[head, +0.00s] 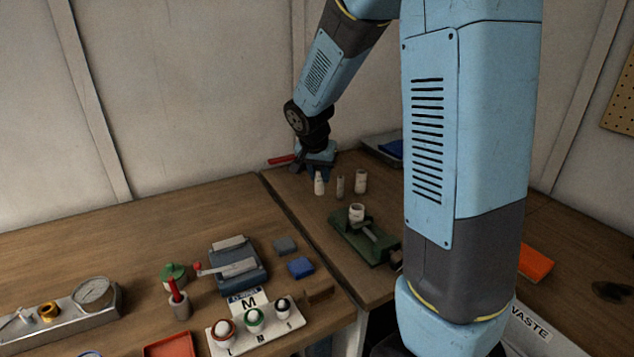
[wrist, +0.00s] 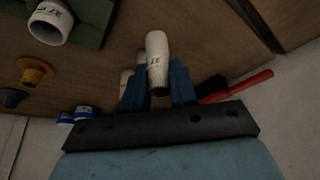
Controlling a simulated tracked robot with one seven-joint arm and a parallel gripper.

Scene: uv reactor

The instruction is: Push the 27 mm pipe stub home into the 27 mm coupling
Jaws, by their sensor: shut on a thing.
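The white pipe stub (wrist: 157,58), marked 27, is between the blue fingers of my gripper (wrist: 157,86) in the wrist view. My gripper is shut on it. In the head view my gripper (head: 318,172) is at the back of the right-hand bench, with the white stub (head: 319,184) showing below it. The coupling's inside is not clearly visible.
Two more upright pieces, a narrow one (head: 340,187) and a white one (head: 361,181), stand right of my gripper. A red-handled tool (head: 281,160) lies to its left. A grey tray (head: 382,149) is behind. Bench surface is clear between these pieces and the vise.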

